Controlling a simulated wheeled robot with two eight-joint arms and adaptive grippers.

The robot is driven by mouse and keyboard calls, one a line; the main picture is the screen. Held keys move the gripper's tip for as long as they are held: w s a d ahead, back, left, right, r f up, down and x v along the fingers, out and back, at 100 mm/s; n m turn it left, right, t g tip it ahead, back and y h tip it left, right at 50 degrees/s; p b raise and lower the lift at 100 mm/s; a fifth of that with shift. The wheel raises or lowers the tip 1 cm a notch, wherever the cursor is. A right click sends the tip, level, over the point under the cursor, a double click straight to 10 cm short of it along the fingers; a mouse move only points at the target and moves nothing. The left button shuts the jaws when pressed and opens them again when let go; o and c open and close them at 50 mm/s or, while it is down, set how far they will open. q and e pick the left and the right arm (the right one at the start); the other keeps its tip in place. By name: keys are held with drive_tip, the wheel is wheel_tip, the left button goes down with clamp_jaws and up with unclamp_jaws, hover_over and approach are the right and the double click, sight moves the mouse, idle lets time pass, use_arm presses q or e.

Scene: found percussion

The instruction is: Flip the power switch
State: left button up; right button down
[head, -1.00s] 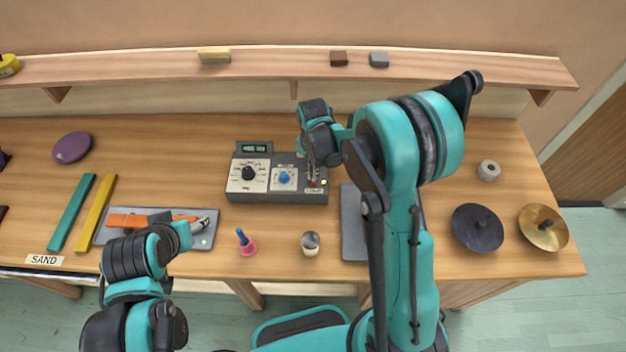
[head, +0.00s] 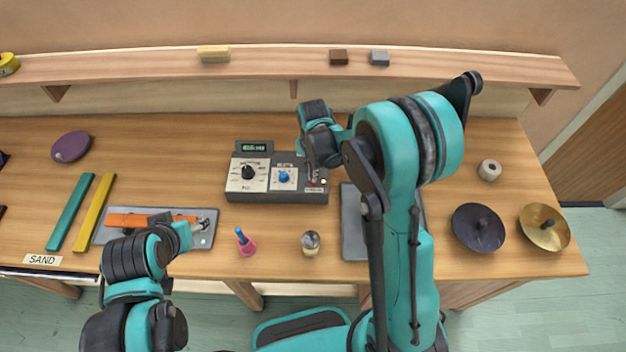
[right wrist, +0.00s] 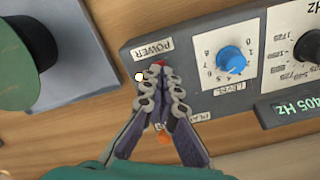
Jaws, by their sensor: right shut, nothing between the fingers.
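The grey control box (head: 277,197) stands on the bench. In the right wrist view its POWER label (right wrist: 153,49) sits beside a small red part (right wrist: 161,63), apparently the power switch, mostly hidden behind my fingertips. A small lit white lamp (right wrist: 139,77) is next to it. My right gripper (right wrist: 160,73) is shut and empty, its tips at or just over the red part; I cannot tell if they touch. In the head view my right gripper (head: 314,174) is over the box's right end. My left gripper (head: 204,224) is low over a grey plate, its fingers unclear.
The box carries a blue knob (right wrist: 232,60), a black knob (head: 248,172) and a lit display (right wrist: 298,107). An orange bar (head: 150,220) lies on the left grey plate (head: 108,213). A pink-based item (head: 245,243) and a small cylinder (head: 311,243) stand in front.

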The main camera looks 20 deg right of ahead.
drive_tip(key=shift+f+b, duration=0.7)
drive_tip(key=shift+f, duration=0.1)
drive_tip(key=shift+r, duration=0.1)
drive_tip(key=shift+r+p, duration=2.25)
drive_tip(key=shift+r, duration=1.2)
drive_tip(key=shift+s, duration=0.1)
drive_tip(key=s+d+n+t+b, duration=0.1)
drive_tip(key=s+n+t+b, duration=0.2)
drive_tip(key=s+b, duration=0.5)
drive_tip(key=s+d+f+n+t+b, duration=0.1)
drive_tip(key=s+n+t+b, duration=0.3)
drive_tip(key=s+n+b, duration=0.2)
drive_tip(key=s+b, duration=0.2)
drive_tip(key=shift+s+d+f, duration=0.25)
drive_tip(key=shift+s+d, duration=0.15)
